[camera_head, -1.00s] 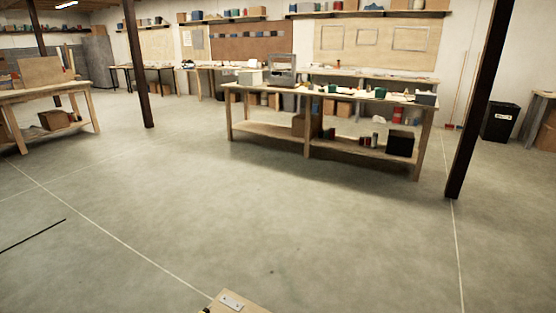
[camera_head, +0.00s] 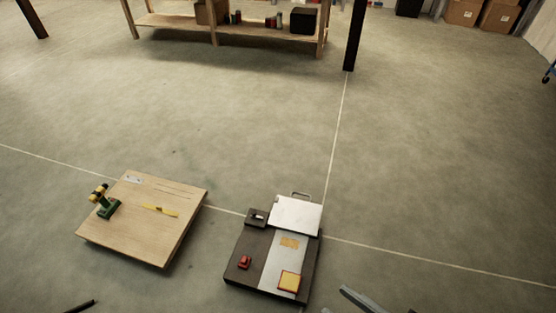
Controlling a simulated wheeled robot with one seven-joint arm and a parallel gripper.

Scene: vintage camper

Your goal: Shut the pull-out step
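No pull-out step can be made out for certain in the head view. A dark base unit (camera_head: 251,268) stands at the lower middle, with a pale metal plate (camera_head: 295,215) at its far end. A small loop handle (camera_head: 301,195) sticks out beyond the plate. A red part (camera_head: 244,262) and a yellow square (camera_head: 290,281) sit on the unit. I cannot tell whether the plate slides. My gripper is not recognisable in view.
A wooden board (camera_head: 150,235) with a green and yellow tool (camera_head: 105,203) is left of the unit. Grey bars (camera_head: 358,299) cut the bottom edge at right. A dark post (camera_head: 354,38) and a workbench shelf (camera_head: 240,32) stand beyond. Open concrete floor lies between.

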